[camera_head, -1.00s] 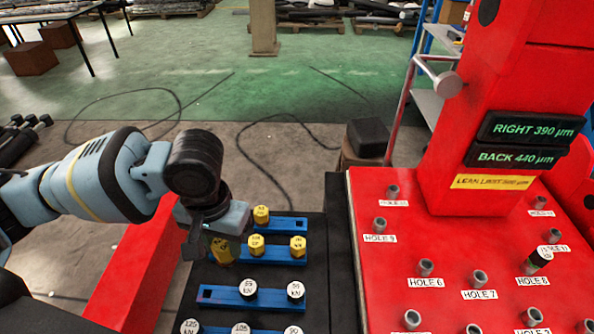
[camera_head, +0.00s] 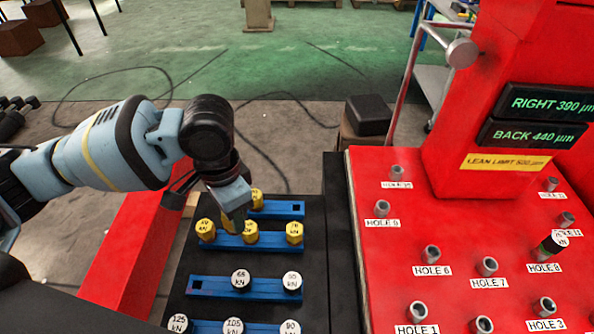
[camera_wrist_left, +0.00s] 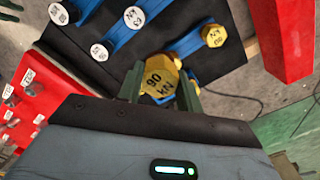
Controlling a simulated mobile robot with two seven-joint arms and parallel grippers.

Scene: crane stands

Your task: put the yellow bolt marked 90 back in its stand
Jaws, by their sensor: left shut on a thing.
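My left gripper (camera_head: 236,214) is shut on the yellow bolt (camera_wrist_left: 160,76), whose top reads 90 kN in the left wrist view. In the head view the held bolt (camera_head: 228,224) is mostly hidden by the fingers. It is over the area between the back blue rail (camera_head: 283,209) and the second blue rail (camera_head: 272,241). The back rail bears a yellow bolt (camera_head: 257,197); its left end is hidden behind my gripper. The second rail bears three yellow bolts. I cannot tell whether the held bolt touches a rail. My right gripper is not in view.
Nearer blue rails (camera_head: 215,286) hold white-topped bolts, with a bare left end on the third rail. All stand on a black surface (camera_head: 318,290). The red crane base (camera_head: 380,270) with numbered holes is at the right, and a red beam (camera_head: 125,255) at the left.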

